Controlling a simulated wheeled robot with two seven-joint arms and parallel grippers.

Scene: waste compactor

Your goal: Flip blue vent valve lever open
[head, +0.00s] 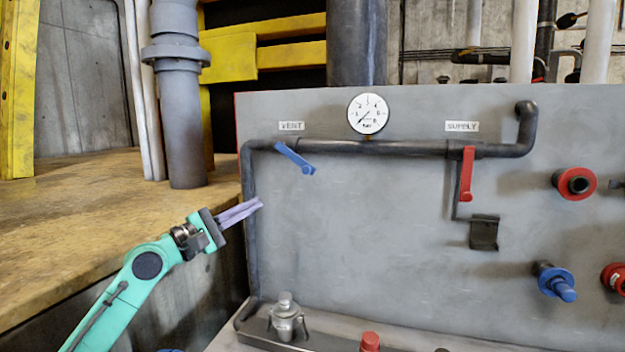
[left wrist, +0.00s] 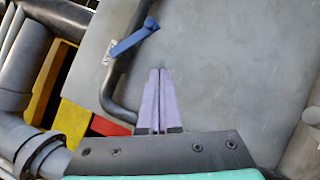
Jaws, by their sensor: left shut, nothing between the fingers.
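The blue vent lever (head: 295,158) sits on the dark pipe under the VENT label (head: 291,126). It slants down to the right, across the pipe's line at an angle. It also shows in the left wrist view (left wrist: 134,39), ahead of the fingers and a little to the left. My left gripper (head: 260,203) is shut and empty, with its purple fingers together. It is below and left of the lever, near the pipe's vertical run, and apart from the lever. The left fingertips also show in the left wrist view (left wrist: 159,72). My right gripper is not in view.
A red lever (head: 466,174) hangs down under the SUPPLY label (head: 461,126). A round gauge (head: 367,113) stands above the dark pipe (head: 400,148). Red and blue fittings (head: 556,282) stick out at the right. The grey panel (head: 350,230) is bare below the blue lever.

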